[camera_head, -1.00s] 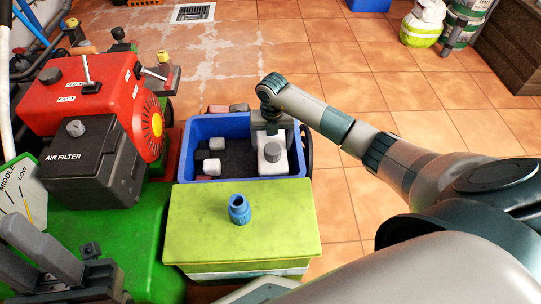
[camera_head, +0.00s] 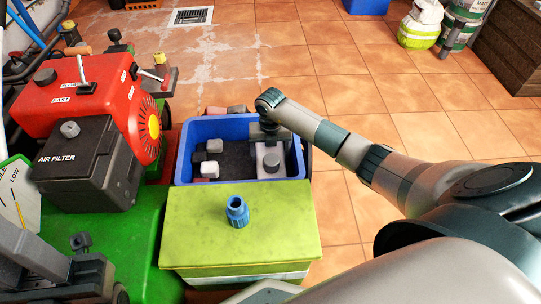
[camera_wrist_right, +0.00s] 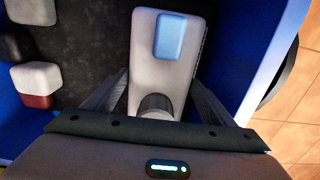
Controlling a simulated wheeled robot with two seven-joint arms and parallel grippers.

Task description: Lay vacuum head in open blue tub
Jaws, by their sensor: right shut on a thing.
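The open blue tub (camera_head: 186,150) stands at the middle of the head view, its floor dark. My right gripper (camera_head: 270,140) reaches down into the tub's right part. It is shut on the vacuum head (camera_head: 268,164), a white body with a grey round neck. In the right wrist view, the fingers of my right gripper (camera_wrist_right: 157,98) flank the neck of the vacuum head (camera_wrist_right: 170,55), which has a light blue patch. It lies close to the tub's right wall; whether it touches the floor, I cannot tell. My left gripper is not in view.
White and dark small blocks (camera_head: 210,170) lie in the tub's left part. A lime-green box (camera_head: 190,225) with a blue fitting (camera_head: 237,211) on top stands in front. A red and green machine (camera_head: 75,105) is close on the left. Tiled floor on the right is open.

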